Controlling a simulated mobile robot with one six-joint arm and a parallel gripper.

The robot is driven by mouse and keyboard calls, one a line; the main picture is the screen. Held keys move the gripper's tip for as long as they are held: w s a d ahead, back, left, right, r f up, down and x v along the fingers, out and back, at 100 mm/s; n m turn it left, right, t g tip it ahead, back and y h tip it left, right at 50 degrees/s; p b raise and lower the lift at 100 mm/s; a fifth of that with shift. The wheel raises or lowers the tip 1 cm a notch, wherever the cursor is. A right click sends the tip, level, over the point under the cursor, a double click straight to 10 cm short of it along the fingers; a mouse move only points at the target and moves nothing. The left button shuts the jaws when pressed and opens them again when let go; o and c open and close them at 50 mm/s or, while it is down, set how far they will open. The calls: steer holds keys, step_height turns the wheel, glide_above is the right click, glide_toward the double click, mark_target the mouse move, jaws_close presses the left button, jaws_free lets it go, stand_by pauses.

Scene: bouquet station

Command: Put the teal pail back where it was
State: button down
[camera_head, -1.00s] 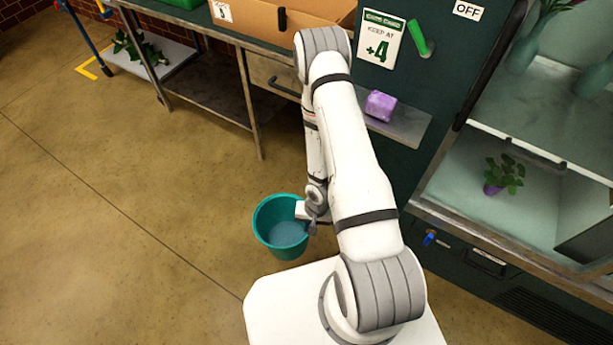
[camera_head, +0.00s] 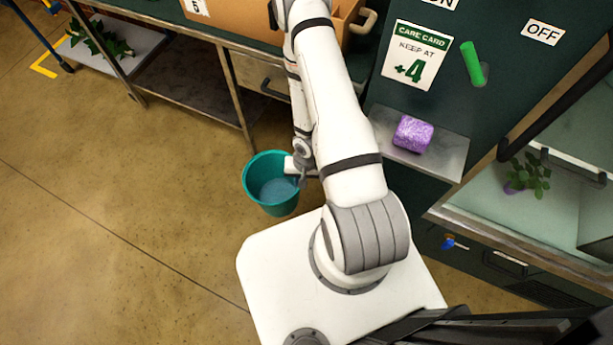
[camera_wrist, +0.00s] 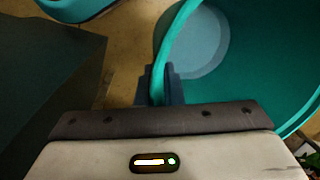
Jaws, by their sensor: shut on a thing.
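The teal pail (camera_head: 275,210) hangs at my gripper (camera_head: 299,172), left of my arm in the head view. It is upright, with a pale blue area inside; I cannot tell whether that is water. In the wrist view the two fingers of my gripper (camera_wrist: 160,85) are shut on the near rim of the pail (camera_wrist: 262,75). The pail spreads to the right of the fingers. I cannot tell whether its base touches the floor.
A workbench with a drawer (camera_head: 262,80) stands behind the pail. A green cabinet with a metal shelf (camera_head: 452,160) and a purple block (camera_head: 413,134) is to the right. Another teal object (camera_wrist: 75,8) shows at the wrist view's top left. Floor at left is clear.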

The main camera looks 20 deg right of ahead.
steer(key=shift+w+d+f, duration=0.1)
steer(key=shift+w+f, duration=0.05)
steer(key=shift+w, duration=0.05)
steer(key=shift+w+f+b, duration=0.15)
steer(key=shift+f+b, duration=0.25)
steer(key=shift+b, duration=0.1)
steer(key=w+d+f+m+t+b, duration=0.1)
steer(key=w+f+m+b, duration=0.4)
steer(key=f+b, duration=0.6)
steer(key=w+d+f+m+t+h+b, duration=0.1)
steer(key=w+d+f+m+b, duration=0.2)
steer(key=f+m+b, duration=0.6)
steer(key=w+d+f+m+h+b, duration=0.1)
steer(key=w+f+m+b, duration=0.5)
steer(key=f+b, duration=0.7)
steer(key=shift+w+d+f+m+t+b, duration=0.3)
steer(key=shift+w+d+f+m+t, duration=0.15)
steer(key=shift+f+m, duration=0.55)
steer(key=shift+f, duration=0.3)
steer(key=c, duration=2)
jaws_free()
steer(key=shift+s, duration=0.1)
steer(key=o, duration=0.4)
steer(key=shift+o, duration=0.2)
